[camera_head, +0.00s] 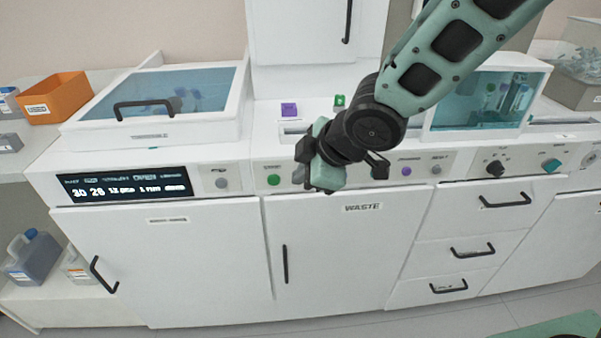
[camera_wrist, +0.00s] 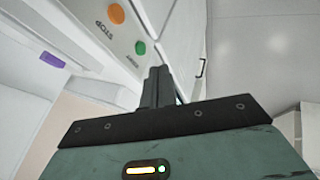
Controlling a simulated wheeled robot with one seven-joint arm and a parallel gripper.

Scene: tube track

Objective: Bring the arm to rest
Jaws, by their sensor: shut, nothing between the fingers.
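My arm reaches in from the top right in the head view. My gripper (camera_head: 322,178) hangs in front of the white cabinet's control strip, above the door marked WASTE (camera_head: 345,245). In the wrist view my gripper (camera_wrist: 157,75) has its fingers together with nothing between them. Beyond them are an orange button (camera_wrist: 117,14) marked STOP and a green button (camera_wrist: 140,47) on a white panel. The gripper looks clear of the cabinet in the head view, though the exact gap is hard to tell.
A lidded station with a black handle (camera_head: 144,108) stands left of the arm, and a blue-windowed case (camera_head: 485,100) stands right, close to the forearm. A purple block (camera_head: 289,109) and a green block (camera_head: 340,100) sit behind the gripper. An orange bin (camera_head: 56,97) is far left.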

